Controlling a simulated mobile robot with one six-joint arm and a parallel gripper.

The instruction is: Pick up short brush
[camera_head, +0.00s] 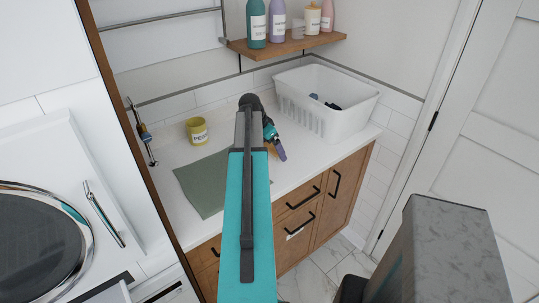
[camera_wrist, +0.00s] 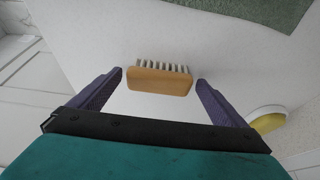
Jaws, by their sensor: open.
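The short brush (camera_wrist: 160,81) has a tan wooden back and pale bristles. In the wrist view it lies on the white countertop between the two purple fingers of my gripper (camera_wrist: 160,88), with a gap on each side. The fingers are open and do not touch it. In the head view, my gripper (camera_head: 277,147) is over the counter, and a small tan bit of the brush (camera_head: 271,150) shows beside it; my arm hides most of the rest.
A green mat (camera_head: 203,185) lies left of my arm, with a yellow cup (camera_head: 197,131) behind it. A white basket (camera_head: 327,103) stands at the back right. A wooden shelf (camera_head: 285,46) with bottles hangs above. Drawers (camera_head: 304,213) are below the counter's front edge.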

